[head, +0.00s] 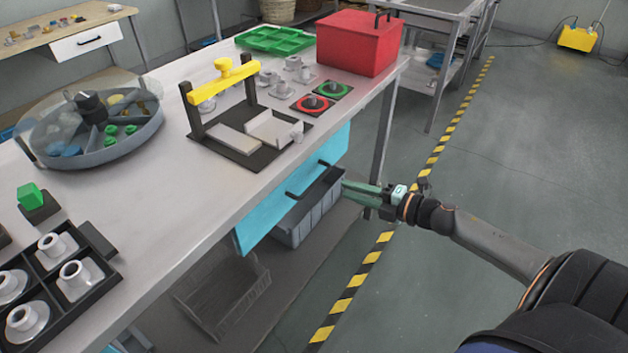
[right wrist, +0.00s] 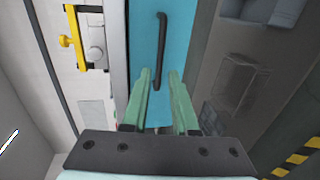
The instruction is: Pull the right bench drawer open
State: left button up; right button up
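The right bench drawer has a light blue front (head: 262,222) below the edge of the grey bench, and it looks shut. Its black bar handle (head: 307,181) also shows in the right wrist view (right wrist: 161,45), running lengthwise away from the gripper. My right gripper (head: 345,187) is open, its green fingers pointing at the drawer front. In the right wrist view, the fingertips (right wrist: 159,73) lie on either side of the handle's near end, apart from it; depth to the handle is hard to tell. My left gripper is out of view.
A yellow-topped fixture (head: 222,82) and a red box (head: 357,45) stand on the bench. Open floor with a yellow-black stripe (head: 440,150) lies to the right.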

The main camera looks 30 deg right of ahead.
aim_at(317, 179)
jog(key=x, duration=1)
jog(key=shift+w+a+b, duration=0.15)
jog(key=shift+b, duration=0.15)
grip_shut()
dwell(1.1)
